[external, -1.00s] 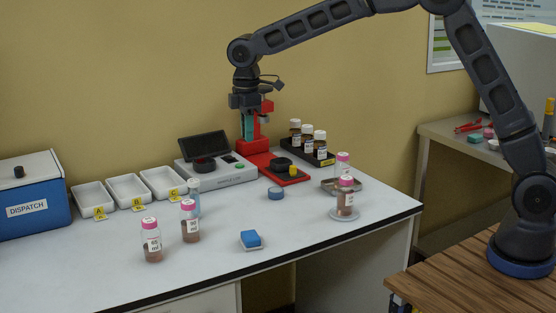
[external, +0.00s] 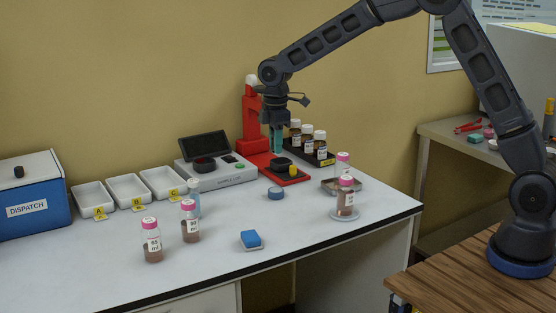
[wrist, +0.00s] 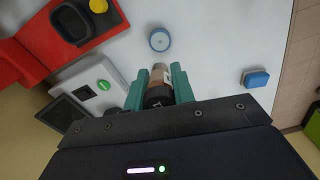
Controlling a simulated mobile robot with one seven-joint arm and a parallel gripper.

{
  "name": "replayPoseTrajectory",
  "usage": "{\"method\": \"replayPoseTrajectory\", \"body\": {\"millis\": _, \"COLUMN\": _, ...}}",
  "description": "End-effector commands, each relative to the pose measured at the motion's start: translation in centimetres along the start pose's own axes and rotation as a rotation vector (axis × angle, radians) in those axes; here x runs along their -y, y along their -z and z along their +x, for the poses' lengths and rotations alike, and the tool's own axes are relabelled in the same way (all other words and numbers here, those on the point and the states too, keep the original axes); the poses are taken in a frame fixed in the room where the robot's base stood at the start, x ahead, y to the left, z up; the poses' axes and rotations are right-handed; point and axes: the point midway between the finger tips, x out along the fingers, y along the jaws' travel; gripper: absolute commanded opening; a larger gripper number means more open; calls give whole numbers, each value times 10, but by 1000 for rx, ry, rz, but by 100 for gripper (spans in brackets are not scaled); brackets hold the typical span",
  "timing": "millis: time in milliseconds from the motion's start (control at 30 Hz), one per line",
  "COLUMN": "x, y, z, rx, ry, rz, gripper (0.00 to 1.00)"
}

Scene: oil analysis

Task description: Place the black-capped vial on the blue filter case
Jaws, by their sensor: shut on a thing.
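My gripper (external: 277,150) has teal fingers and points down above the red instrument's base. In the wrist view my gripper (wrist: 160,82) is shut on the black-capped vial (wrist: 158,90). The vial has a brownish body and its black cap faces the camera; in the external view I cannot make it out between the fingers. The round blue filter case (external: 276,193) lies flat on the white bench, below my gripper in the picture and apart from it. It also shows in the wrist view (wrist: 159,40), beyond the vial. Nothing shows on top of it.
The red instrument (external: 250,100) stands behind my gripper. A rack of brown bottles (external: 322,157) is to the right, a scale (external: 230,172) to the left. A blue block (external: 250,239) and pink-capped bottles (external: 152,240) stand farther forward. Bench around the case is clear.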

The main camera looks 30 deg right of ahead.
Motion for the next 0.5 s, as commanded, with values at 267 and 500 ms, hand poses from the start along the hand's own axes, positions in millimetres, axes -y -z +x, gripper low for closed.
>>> {"method": "replayPoseTrajectory", "body": {"millis": 267, "x": 0, "y": 0, "z": 56, "rx": 1, "ry": 2, "rz": 0, "gripper": 3}}
{"method": "replayPoseTrajectory", "body": {"millis": 500, "x": 0, "y": 0, "z": 73, "rx": 0, "ry": 0, "rz": 1, "gripper": 3}}
